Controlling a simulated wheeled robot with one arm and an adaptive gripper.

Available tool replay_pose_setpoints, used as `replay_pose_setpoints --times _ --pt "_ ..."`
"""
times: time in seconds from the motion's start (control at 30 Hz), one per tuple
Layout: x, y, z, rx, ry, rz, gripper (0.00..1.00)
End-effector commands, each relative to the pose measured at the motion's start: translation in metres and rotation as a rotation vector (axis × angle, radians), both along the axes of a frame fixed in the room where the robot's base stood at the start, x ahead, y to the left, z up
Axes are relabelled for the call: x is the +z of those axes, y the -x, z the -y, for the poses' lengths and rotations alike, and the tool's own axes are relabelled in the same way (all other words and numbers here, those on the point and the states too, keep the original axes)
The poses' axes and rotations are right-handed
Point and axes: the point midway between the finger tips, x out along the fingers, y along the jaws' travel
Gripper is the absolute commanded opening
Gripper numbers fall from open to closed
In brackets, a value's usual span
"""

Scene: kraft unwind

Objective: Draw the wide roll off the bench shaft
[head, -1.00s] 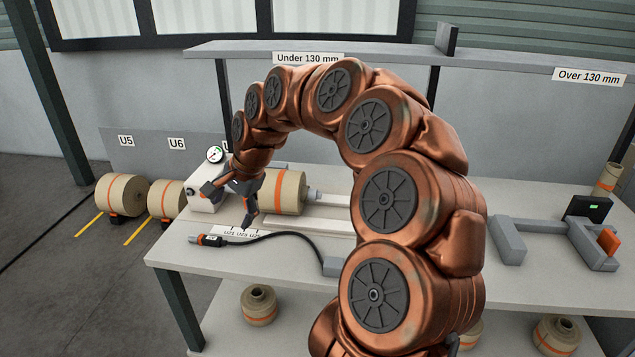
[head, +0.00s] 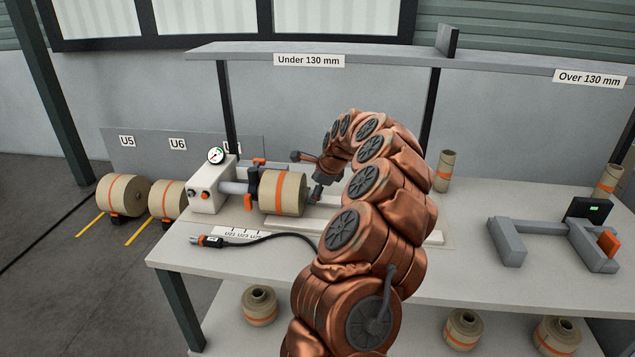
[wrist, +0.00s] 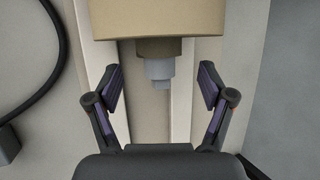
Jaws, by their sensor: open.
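The wide kraft roll (head: 283,193) with an orange band sits on the grey bench shaft (head: 235,187), right of the white gauge unit. In the wrist view the roll (wrist: 145,22) fills the top, with its brown core (wrist: 158,47) and the grey stepped shaft end (wrist: 158,70) pointing toward me. My gripper (head: 308,176) is at the roll's right end. In the wrist view it is open and empty (wrist: 160,85), its fingers either side of the shaft tip and short of the roll. The arm partly hides the bench right of the roll.
A black and orange piece (head: 254,182) stands on the shaft left of the roll. A black cable with an orange-collared plug (head: 212,241) lies in front. A narrow roll (head: 445,171) stands behind my arm; a grey fixture (head: 508,243) is at right.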

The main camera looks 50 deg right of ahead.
Motion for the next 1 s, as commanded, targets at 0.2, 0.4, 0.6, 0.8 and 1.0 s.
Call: replay_pose_setpoints --times 0.2,0.4,0.6,0.8,1.0 --pt "-0.023 -0.013 0.001 0.001 -0.002 -0.003 0.81" --pt "-0.034 -0.021 0.003 0.001 0.0 -0.001 0.81" --pt "-0.038 -0.022 0.003 0.001 0.0 -0.001 0.81" --pt "-0.038 -0.022 0.003 0.001 0.0 -0.002 0.79" --pt "-0.038 -0.022 0.003 0.002 0.0 -0.002 0.58"
